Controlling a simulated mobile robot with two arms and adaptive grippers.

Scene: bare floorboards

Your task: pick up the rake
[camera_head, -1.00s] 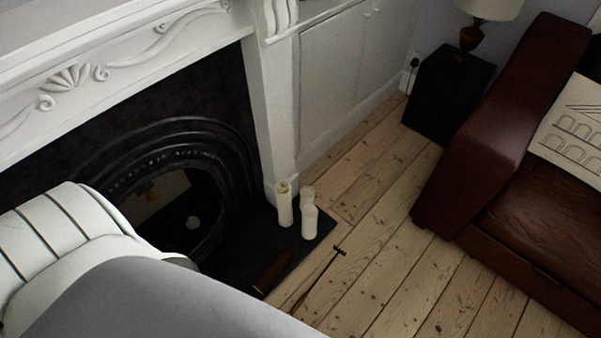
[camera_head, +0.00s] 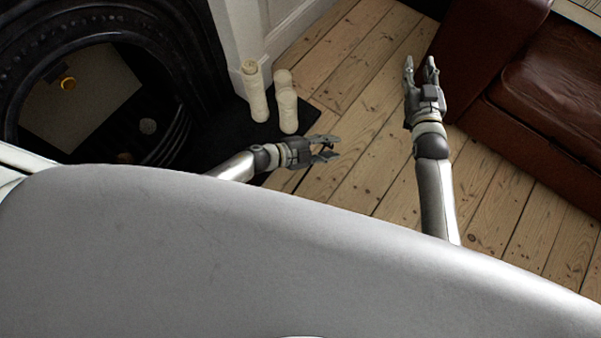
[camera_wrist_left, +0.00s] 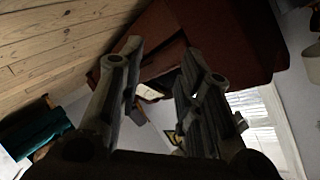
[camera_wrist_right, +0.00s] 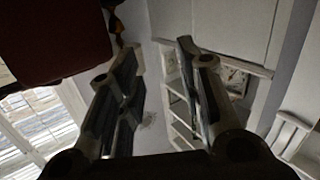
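The rake does not show clearly now; the spot where a thin dark rod with a small toothed head lay on the boards is largely covered by my left gripper. My left gripper (camera_head: 333,148) is open, its fingers pointing right, in front of the floor just right of the hearth. Whether anything lies between its fingers is too small to tell in the head view; its wrist view shows the parted fingers (camera_wrist_left: 163,65) with nothing held. My right gripper (camera_head: 420,66) is open and empty, pointing away from me over the boards near the sofa.
Several cream candles (camera_head: 288,108) stand on the dark hearth (camera_head: 215,145) left of my left gripper. The black fireplace (camera_head: 170,60) is at the left. A brown leather sofa (camera_head: 545,110) stands at the right. Bare floorboards (camera_head: 370,160) lie between hearth and sofa.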

